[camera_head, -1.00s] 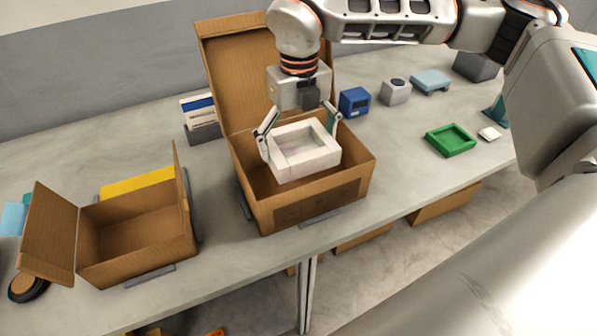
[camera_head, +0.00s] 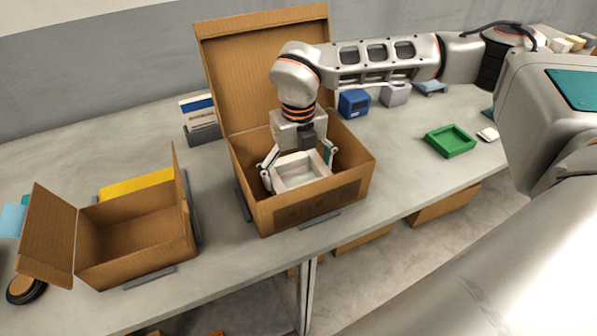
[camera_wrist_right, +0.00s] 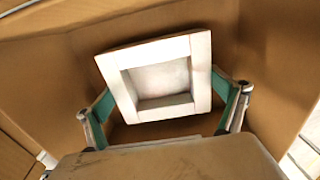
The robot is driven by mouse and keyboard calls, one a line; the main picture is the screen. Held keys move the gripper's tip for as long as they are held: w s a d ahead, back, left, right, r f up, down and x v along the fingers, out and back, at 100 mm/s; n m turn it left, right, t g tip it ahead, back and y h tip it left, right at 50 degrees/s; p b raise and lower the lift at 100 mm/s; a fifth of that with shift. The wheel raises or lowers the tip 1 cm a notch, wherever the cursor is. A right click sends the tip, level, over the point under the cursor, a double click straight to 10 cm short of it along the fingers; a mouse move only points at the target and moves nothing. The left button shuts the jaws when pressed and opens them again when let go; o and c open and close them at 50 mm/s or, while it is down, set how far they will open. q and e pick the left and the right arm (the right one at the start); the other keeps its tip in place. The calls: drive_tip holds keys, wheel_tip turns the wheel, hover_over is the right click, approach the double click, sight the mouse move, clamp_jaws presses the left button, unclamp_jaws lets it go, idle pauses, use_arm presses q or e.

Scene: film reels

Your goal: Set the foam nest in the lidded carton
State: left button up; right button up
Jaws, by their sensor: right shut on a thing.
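The foam nest is a white square block with a square hollow (camera_head: 300,172). It is inside the lidded carton (camera_head: 312,214), a brown box whose lid stands open at the back. My right gripper (camera_head: 298,168) reaches down into the carton and is shut on the nest, one finger on each side. In the right wrist view the nest (camera_wrist_right: 160,78) sits tilted in the picture between the green finger pads, with brown carton walls around it. The front wall hides the nest's lower part, so I cannot tell whether it touches the carton floor. My left gripper is not in view.
A smaller open carton (camera_head: 130,238) stands empty at the left, with a yellow item (camera_head: 137,186) behind it. A blue box (camera_head: 354,103) and green tray (camera_head: 450,141) lie to the right. Bare table separates the cartons.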

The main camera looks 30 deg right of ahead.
sight(299, 180)
drive_tip(key=shift+f, duration=0.15)
drive_tip(key=o, duration=0.7)
drive_tip(key=shift+o, duration=0.2)
wheel_tip(299, 180, up, 12)
drive_tip(key=shift+r, duration=0.2)
